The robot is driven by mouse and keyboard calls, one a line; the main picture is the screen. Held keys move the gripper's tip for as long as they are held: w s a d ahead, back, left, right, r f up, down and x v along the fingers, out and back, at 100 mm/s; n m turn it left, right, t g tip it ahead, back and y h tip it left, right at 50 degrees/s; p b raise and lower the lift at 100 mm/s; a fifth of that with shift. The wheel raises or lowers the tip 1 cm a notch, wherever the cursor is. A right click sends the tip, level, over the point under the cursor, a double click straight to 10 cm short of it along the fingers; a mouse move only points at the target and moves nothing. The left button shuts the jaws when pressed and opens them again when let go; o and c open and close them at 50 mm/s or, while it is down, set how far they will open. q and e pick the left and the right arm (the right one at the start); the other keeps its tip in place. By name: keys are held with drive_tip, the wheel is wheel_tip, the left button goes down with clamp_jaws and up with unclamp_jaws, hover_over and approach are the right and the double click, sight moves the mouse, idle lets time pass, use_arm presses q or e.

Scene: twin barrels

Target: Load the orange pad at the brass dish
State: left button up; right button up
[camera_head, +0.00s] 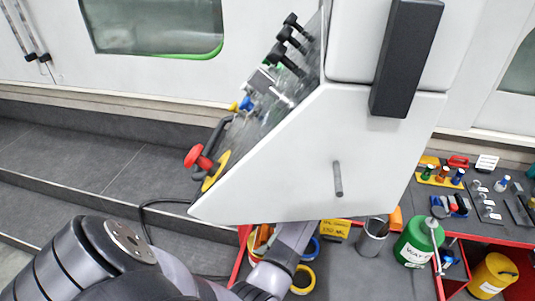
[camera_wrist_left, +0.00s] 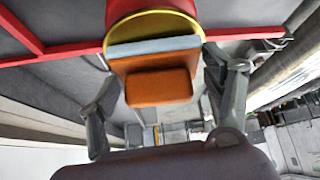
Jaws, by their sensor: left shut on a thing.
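In the left wrist view, an orange pad (camera_wrist_left: 158,86) with a raised orange block and a pale blue-grey layer sits between the two fingers of my left gripper (camera_wrist_left: 160,95). The fingers are shut on its sides. Just beyond it is a round yellow rim (camera_wrist_left: 180,20) with red above; I cannot tell if they touch. In the head view my left arm comes in from the bottom left, and its gripper end is largely hidden behind the white machine panel. I cannot make out a brass dish for certain. My right gripper is not in view.
A large white machine (camera_head: 310,150) with a black handle (camera_head: 405,55) blocks the middle. Red-edged worktops hold a green can (camera_head: 418,243), a grey cup (camera_head: 371,238), yellow tape rolls (camera_head: 303,279) and small tools. A yellow can (camera_head: 492,275) stands lower right. The grey floor at left is clear.

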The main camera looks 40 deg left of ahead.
sight(267, 233)
use_arm(q)
drive_tip(key=shift+s+f, duration=0.1)
idle(0.3)
drive_tip(key=shift+r+p, duration=0.65)
drive_tip(key=shift+r, duration=2.95)
